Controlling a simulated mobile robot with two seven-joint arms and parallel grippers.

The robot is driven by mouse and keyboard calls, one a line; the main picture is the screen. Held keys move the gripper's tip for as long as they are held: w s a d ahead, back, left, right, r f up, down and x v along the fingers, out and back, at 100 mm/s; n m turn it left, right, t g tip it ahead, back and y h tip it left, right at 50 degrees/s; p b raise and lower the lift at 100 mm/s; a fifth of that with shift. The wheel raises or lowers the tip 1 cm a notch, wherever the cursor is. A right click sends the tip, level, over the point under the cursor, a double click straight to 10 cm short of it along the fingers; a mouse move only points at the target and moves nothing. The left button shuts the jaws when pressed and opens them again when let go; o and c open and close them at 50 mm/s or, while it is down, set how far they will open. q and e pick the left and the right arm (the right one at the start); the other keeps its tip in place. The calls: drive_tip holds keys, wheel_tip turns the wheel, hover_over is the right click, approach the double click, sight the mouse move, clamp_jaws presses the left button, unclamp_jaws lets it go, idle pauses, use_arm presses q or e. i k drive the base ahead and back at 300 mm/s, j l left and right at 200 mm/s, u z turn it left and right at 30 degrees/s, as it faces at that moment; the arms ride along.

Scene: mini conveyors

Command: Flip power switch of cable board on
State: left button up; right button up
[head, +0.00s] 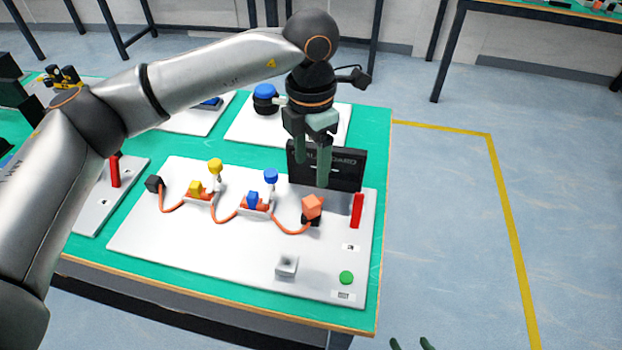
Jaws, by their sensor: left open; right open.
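The cable board is a white panel (190,255) on the green table, with a black sign (346,170) at its back, partly hidden by my gripper. A red upright lever (357,211) stands at its right edge, above a small label (351,246); it looks like the power switch, but its on or off position cannot be told. My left gripper (312,172) is open and empty, pointing down in front of the sign, to the left of the lever and apart from it. My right gripper (412,343) is open at the bottom edge; only its fingertips show.
An orange cable links a black block (154,184), a yellow plug (196,188), a blue plug (252,199) and an orange cube (312,206). A green button (346,278) and a grey block (287,265) sit nearer. Another board has a red lever (115,171). The floor at right is clear.

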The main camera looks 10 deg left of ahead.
sight(356, 216)
drive_tip(key=k, duration=1)
